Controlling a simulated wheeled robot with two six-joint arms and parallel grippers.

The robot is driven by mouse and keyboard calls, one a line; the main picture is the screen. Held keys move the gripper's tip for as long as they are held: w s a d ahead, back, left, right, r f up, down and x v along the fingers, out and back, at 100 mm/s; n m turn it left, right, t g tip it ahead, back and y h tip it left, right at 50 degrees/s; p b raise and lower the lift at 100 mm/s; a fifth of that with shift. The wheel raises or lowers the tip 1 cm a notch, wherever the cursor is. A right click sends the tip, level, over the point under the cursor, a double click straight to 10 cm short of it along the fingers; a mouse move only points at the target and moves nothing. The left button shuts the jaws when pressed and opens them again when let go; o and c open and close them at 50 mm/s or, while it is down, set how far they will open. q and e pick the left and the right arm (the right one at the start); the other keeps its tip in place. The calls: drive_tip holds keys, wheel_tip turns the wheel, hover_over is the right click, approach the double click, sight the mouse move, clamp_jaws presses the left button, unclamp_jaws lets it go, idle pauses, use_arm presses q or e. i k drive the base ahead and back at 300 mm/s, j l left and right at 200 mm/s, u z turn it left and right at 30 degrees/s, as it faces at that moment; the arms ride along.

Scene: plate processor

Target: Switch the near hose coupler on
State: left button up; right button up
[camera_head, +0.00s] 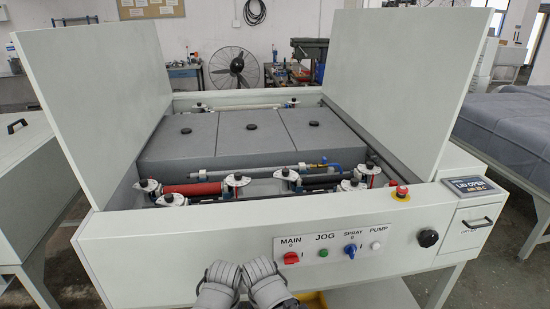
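The plate processor (180,245) stands in front of me with its two side lids raised. A near grey spray bar (255,173) crosses its open bay. At the bar's right end is the near hose coupler (322,166), with a small blue and yellowish part. Its lever position is too small to tell. My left gripper (219,268) and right gripper (260,265) are side by side at the bottom of the view, in front of the front panel. They are low and well short of the coupler. Their fingertips are not clear, and I see nothing held.
Red (192,189) and black (318,181) rollers with end brackets lie just in front of the bar. The front panel (335,244) has red, green, blue and white controls. A red emergency button (401,191) is at right. The raised lids (402,75) bound both sides.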

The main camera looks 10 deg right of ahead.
sight(324, 165)
drive_tip(key=l+u, duration=0.15)
drive_tip(key=l, duration=0.45)
drive_tip(key=l+u, duration=0.1)
drive_tip(key=l, duration=0.5)
drive_tip(key=k+l+u, duration=0.15)
drive_tip(key=l, duration=0.45)
drive_tip(key=l+u, duration=0.15)
drive_tip(key=l, duration=0.45)
